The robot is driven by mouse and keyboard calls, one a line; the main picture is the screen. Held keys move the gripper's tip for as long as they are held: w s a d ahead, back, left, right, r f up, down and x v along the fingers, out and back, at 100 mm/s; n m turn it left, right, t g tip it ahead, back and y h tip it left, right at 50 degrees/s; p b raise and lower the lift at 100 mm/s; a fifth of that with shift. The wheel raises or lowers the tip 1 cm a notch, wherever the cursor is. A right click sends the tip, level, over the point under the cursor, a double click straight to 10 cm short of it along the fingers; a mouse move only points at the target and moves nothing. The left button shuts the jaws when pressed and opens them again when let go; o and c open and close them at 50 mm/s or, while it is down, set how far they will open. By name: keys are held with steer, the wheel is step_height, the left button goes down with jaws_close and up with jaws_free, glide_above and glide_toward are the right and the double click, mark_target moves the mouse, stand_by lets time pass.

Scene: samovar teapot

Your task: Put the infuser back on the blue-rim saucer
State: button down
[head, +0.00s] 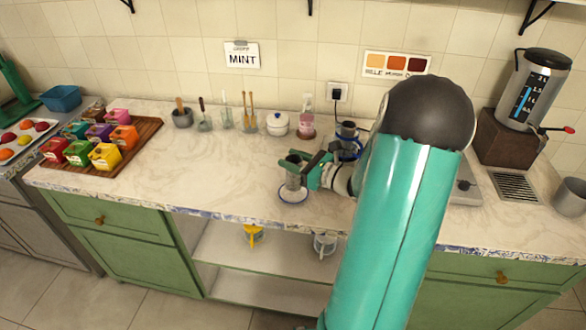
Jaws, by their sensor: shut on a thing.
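The blue-rim saucer (293,200) lies on the counter near its front edge, in the middle of the view. The infuser (293,179), a small dark grey cylinder, is upright over the saucer. My gripper (304,170), with teal fingers, comes from the right and is shut on the infuser. The fingers hide part of the infuser's side. I cannot tell whether its bottom touches the saucer or is just above it.
A dark vessel with a blue ring (347,131) stands behind my gripper, partly hidden. A white lidded pot (278,124) and a pink bottle (307,118) stand at the back. A wooden tray (142,133) with colored boxes is at left. The counter left of the saucer is clear.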

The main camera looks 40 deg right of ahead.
steer(key=shift+w+d+f, duration=0.1)
steer(key=shift+w+f, duration=0.05)
steer(key=shift+f, duration=0.75)
steer(key=shift+w+d+f, duration=0.1)
steer(key=shift+f, duration=0.8)
steer(key=shift+f, duration=0.15)
steer(key=c, duration=0.9)
jaws_free()
steer(key=shift+o, duration=0.2)
